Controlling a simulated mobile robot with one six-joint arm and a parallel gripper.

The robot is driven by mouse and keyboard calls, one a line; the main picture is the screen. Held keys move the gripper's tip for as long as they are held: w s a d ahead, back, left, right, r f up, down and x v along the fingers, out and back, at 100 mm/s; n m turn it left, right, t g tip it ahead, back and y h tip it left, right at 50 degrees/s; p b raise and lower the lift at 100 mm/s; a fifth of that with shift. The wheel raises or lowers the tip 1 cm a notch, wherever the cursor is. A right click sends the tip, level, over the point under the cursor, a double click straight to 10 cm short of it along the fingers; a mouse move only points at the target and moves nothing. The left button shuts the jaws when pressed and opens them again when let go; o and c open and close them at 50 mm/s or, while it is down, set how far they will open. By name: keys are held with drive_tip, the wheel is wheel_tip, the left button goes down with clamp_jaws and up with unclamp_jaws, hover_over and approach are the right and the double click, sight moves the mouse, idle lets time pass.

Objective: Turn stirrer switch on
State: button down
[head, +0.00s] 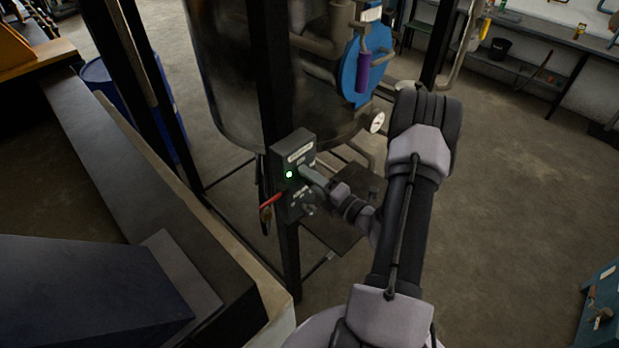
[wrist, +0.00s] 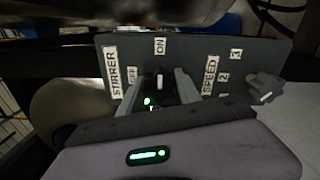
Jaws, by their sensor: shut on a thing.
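The dark control box (head: 292,150) is fixed to a black post in front of the large tank. In the wrist view, its panel (wrist: 135,55) carries the labels STIRRER, OFF, ON and SPEED. The stirrer switch (wrist: 159,84) is a dark knob with a white mark, and the mark points up towards ON. My gripper (head: 306,171) reaches the box from the right. In the wrist view, its two fingers (wrist: 150,84) stand on either side of the switch, shut on it. A green light (head: 289,174) glows on the box. The fingers hide part of the switch.
The speed knob (wrist: 265,88) sticks out to the right of the switch. A red-handled item (head: 270,201) is at the box's lower left. The tank (head: 230,70) and a blue wheel-shaped part (head: 353,75) are behind. Open floor lies right of my arm.

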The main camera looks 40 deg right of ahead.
drive_tip(key=c, duration=0.8)
unclamp_jaws()
drive_tip(key=shift+c, duration=0.2)
drive_tip(key=s+d, duration=0.1)
drive_tip(key=s, duration=1.6)
drive_tip(key=shift+s+d, duration=0.15)
drive_tip(key=shift+s, duration=0.1)
